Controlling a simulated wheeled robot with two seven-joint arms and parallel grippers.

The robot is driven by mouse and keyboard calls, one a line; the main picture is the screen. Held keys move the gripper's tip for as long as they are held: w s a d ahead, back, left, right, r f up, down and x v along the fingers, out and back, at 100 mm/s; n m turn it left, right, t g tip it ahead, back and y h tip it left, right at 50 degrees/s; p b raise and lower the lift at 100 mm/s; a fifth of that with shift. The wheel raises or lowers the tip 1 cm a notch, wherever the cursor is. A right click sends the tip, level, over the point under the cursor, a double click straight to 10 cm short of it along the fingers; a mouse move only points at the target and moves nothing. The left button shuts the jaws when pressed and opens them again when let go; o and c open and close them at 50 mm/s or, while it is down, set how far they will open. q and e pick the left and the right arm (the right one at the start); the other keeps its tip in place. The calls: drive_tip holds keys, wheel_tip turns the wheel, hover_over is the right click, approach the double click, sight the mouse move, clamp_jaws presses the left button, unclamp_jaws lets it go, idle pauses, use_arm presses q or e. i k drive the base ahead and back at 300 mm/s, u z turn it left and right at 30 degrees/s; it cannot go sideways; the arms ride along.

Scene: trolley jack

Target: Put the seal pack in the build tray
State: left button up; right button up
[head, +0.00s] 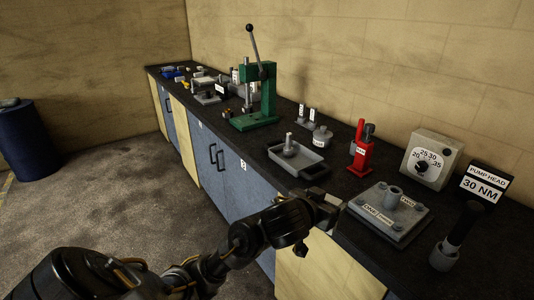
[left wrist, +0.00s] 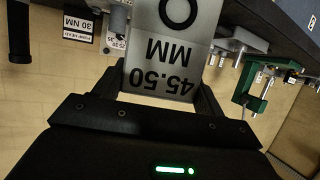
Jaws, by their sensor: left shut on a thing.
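The seal pack (left wrist: 163,50), a flat grey pack printed with a ring and "45.50 MM", is between the fingers of my left gripper (left wrist: 160,95) in the left wrist view. The left gripper is shut on it; the print shows upside down there. In the head view my left gripper (head: 322,208) is at the bench's front edge, to the left of the grey plate fixture. The build tray (head: 312,169), a shallow grey tray with a grey part with an upright rod in it, stands on the bench beyond the gripper. The pack is apart from the tray. My right gripper is not in view.
A red jack-like part (head: 361,153) stands right of the tray. A grey plate fixture (head: 389,217), a dial box (head: 431,159), a "30 NM" sign (head: 484,187) and a black-handled tool (head: 455,240) are further right. A green press (head: 262,95) stands farther along the bench.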

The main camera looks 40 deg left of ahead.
sight(302, 165)
drive_tip(key=i, duration=1)
